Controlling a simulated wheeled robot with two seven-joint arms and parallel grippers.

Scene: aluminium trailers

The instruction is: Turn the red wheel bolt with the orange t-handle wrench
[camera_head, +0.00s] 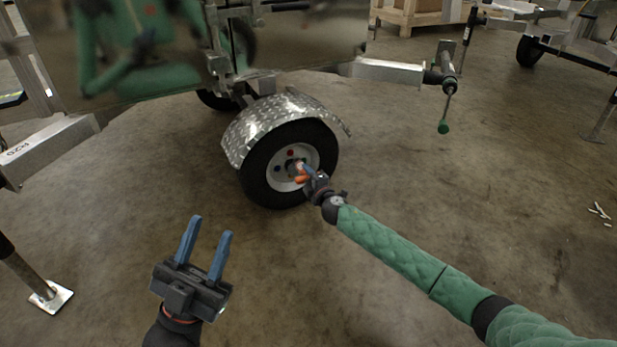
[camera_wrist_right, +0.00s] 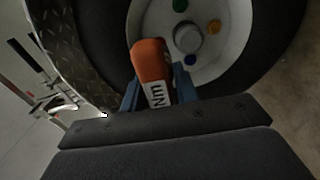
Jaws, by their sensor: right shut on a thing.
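The trailer wheel (camera_head: 257,172) has a pale rim with coloured bolts. The red wheel bolt (camera_head: 290,153) shows near the top of the rim in the head view; I cannot make it out in the right wrist view. My right gripper (camera_head: 309,172) is shut on the orange t-handle wrench (camera_head: 301,179), in front of the rim. In the right wrist view the wrench (camera_wrist_right: 150,62) stands between the blue fingers, with an "Nm" label. Its far end is hidden, so I cannot tell whether it touches a bolt. My left gripper (camera_head: 204,247) is open and empty, lower left of the wheel.
A diamond-plate fender (camera_head: 270,115) covers the wheel's top. Green (camera_wrist_right: 180,5), yellow (camera_wrist_right: 214,26) and blue (camera_wrist_right: 191,60) bolts surround the hub (camera_wrist_right: 187,42). A metal bar with a green-knobbed crank (camera_head: 443,127) juts out at right. The floor before the wheel is clear.

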